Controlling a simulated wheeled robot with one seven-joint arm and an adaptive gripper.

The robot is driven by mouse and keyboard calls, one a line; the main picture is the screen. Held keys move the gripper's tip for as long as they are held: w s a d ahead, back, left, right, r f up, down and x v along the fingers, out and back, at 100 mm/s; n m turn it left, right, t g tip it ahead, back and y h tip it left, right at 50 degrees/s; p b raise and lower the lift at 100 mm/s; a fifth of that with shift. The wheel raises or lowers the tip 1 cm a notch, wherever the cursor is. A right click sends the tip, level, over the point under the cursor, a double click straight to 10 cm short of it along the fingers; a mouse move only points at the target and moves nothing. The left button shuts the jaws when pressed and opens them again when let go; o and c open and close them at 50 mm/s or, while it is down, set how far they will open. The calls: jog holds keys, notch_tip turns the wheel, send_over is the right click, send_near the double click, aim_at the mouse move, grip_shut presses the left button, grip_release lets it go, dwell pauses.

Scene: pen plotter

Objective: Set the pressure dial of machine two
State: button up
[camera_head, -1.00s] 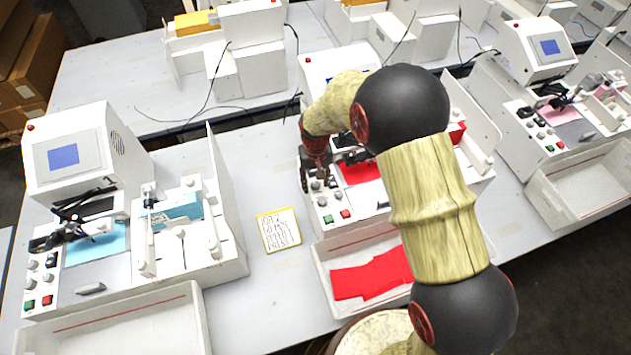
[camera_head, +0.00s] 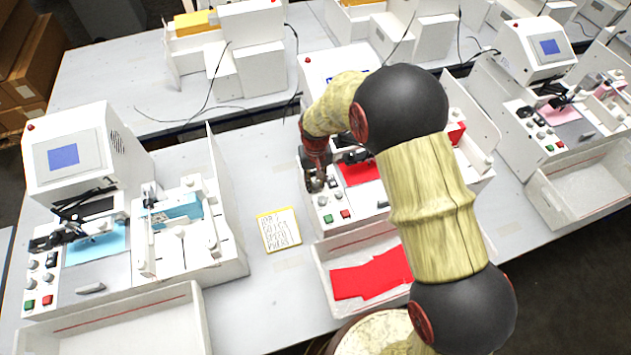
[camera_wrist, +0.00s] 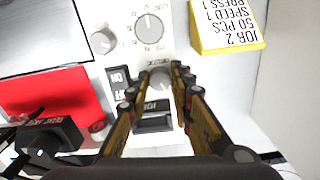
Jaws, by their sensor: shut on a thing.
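Machine two is the middle machine, with a white control panel (camera_head: 341,203) that my arm partly covers. In the wrist view a grey dial (camera_wrist: 160,78) sits between the fingertips of my gripper (camera_wrist: 161,74). The gripper is shut on it, one finger on each side. The dial's printing is too covered to read, and its pointer is hidden. Two other grey dials, a scaled one (camera_wrist: 148,28) and a smaller one (camera_wrist: 103,41), are beyond it. In the head view my gripper (camera_head: 316,184) is at the panel's left edge.
A yellow-edged note (camera_wrist: 226,24) reads job 2, 50 pcs, speed 1, press 1. Black switches (camera_wrist: 118,80) (camera_wrist: 154,118) sit close to the fingers. A white tray (camera_head: 322,262) with red sheets (camera_head: 372,276) is in front. Another machine (camera_head: 70,150) stands left.

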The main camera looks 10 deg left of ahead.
jog(key=shift+n, duration=0.3)
grip_shut()
jog(key=n+b, duration=0.1)
jog(key=n, duration=0.3)
jog(key=shift+n+b, duration=0.5)
jog(key=shift+n, duration=1.7)
jog(key=o, duration=1.1)
grip_release()
jog(key=shift+c, duration=0.2)
